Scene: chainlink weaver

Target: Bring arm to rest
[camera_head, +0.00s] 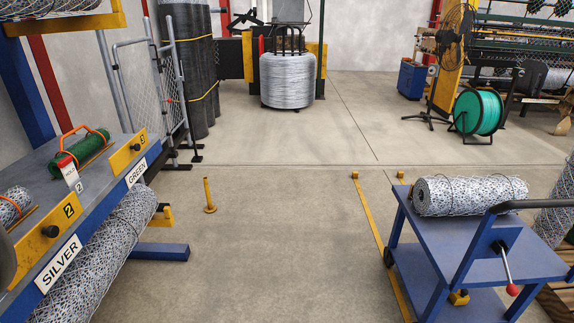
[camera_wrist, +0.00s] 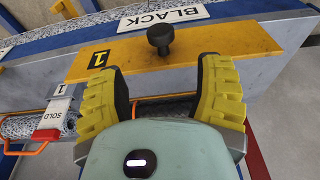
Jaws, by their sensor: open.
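My gripper (camera_wrist: 165,98) shows in the wrist view with its two yellow ridged fingers apart and nothing between them. Just beyond the fingertips is a yellow plate (camera_wrist: 228,44) marked 1, with a black knob (camera_wrist: 160,39) sticking out of it. The knob is clear of both fingers. A white BLACK label (camera_wrist: 165,18) sits on the rack next to the plate. My arm and gripper do not show in the head view.
In the head view a rack (camera_head: 97,187) with mesh rolls stands at left. A blue cart (camera_head: 420,232) carrying a mesh roll (camera_head: 470,195) is at right. A yellow post (camera_head: 209,195) stands on the otherwise open middle floor. A green reel (camera_head: 478,112) stands farther back.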

